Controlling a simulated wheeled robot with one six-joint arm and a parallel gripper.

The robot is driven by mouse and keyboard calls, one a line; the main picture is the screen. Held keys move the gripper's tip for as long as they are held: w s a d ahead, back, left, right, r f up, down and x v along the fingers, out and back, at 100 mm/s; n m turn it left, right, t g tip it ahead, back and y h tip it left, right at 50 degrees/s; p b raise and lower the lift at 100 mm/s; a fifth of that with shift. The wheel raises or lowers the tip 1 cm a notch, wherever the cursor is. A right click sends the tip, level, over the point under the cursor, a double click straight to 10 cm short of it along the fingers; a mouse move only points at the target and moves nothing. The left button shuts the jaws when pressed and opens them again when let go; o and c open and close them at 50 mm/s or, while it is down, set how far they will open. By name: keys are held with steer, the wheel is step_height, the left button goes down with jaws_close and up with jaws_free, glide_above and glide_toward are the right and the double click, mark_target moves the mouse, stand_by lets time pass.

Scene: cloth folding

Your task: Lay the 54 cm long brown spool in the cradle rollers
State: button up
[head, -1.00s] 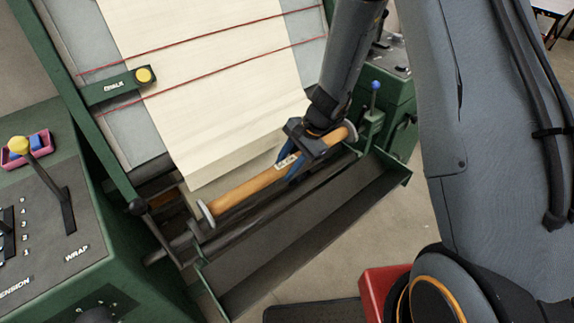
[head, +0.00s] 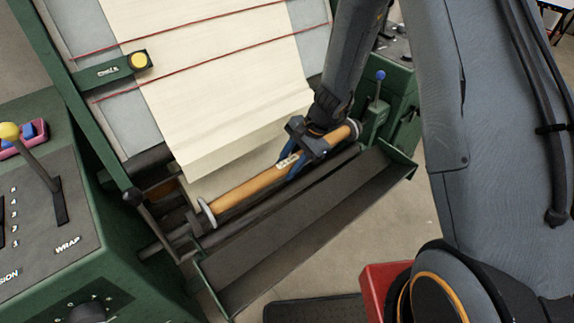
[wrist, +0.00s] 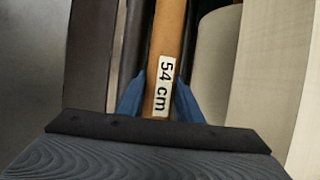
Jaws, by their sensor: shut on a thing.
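The brown spool (head: 246,190) has grey end discs and a white label reading "54 cm". It lies lengthwise along the dark cradle rollers (head: 262,212), at or just above them; I cannot tell whether it touches. Its left disc (head: 206,212) is near the left end of the rollers, its right disc near the green right bracket. My gripper (head: 292,166) is shut on the spool right of its middle, from above. In the wrist view the blue fingers (wrist: 160,100) sit on both sides of the spool (wrist: 168,40) at the label.
Cream cloth (head: 215,90) hangs down the sloped green machine just behind the spool. A dark tray (head: 300,235) lies in front of the rollers. A green control panel (head: 50,225) is at lower left.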

steer(key=shift+f, duration=0.25)
steer(key=o, duration=1.3)
steer(key=shift+s, duration=0.1)
steer(key=shift+s+d+f, duration=0.1)
steer(key=shift+s+f, duration=0.05)
steer(key=v, duration=0.2)
steer(key=b+v, duration=0.1)
steer(key=v, duration=0.5)
steer(key=shift+w, duration=0.3)
